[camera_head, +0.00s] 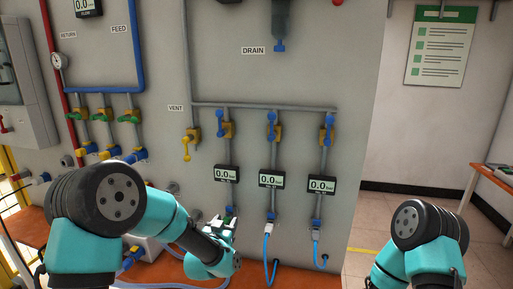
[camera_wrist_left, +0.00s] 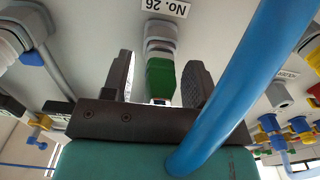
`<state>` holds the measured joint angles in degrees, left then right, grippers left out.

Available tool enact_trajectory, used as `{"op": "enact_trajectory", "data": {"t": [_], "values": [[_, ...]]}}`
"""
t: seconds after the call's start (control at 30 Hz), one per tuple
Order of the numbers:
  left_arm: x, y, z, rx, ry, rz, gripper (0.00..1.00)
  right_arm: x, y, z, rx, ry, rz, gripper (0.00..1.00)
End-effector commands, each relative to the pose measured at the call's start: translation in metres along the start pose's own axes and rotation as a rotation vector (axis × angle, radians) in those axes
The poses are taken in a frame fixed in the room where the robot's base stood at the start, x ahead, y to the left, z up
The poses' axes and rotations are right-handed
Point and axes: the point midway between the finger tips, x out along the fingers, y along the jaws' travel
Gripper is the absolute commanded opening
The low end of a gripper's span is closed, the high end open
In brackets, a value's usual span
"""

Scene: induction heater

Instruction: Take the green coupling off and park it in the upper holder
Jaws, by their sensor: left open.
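The green coupling (camera_wrist_left: 160,76) shows in the left wrist view. It is attached to a grey fitting under the "No. 26" label. My left gripper (camera_wrist_left: 159,70) is open, with one dark finger on each side of the coupling and a gap visible on both sides. In the head view my left gripper (camera_head: 221,226) is at the lower part of the panel, below the leftmost gauge, and largely hides the coupling. I cannot tell for certain which fitting is the upper holder. My right arm shows at the lower right of the head view, but its gripper is out of frame.
A thick blue hose (camera_wrist_left: 245,80) crosses close in front of the left wrist camera. Yellow and blue valves (camera_head: 186,147) stick out above.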

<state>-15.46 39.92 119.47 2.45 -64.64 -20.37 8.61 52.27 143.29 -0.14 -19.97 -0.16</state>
Motion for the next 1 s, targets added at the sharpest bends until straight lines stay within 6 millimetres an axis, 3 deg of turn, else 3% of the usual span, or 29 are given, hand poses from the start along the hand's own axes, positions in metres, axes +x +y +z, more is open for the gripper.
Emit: {"op": "enact_trajectory", "data": {"t": [0.3, 0.83, 1.0], "values": [[-0.0001, 0.0, -0.0001, 0.0, 0.0, 0.0, 0.53, 0.0, 0.0, 0.0, 0.0, 0.0, 0.0, 0.0], [-0.0001, 0.0, 0.0, 0.0, 0.0, 0.0, 0.02, 0.0, 0.0, 0.0, 0.0, 0.0, 0.0, 0.0], [0.0, 0.0, -0.0002, 0.0, 0.0, 0.0, 0.0, 0.0, 0.0, 0.0, 0.0, 0.0, 0.0, 0.0]]}}
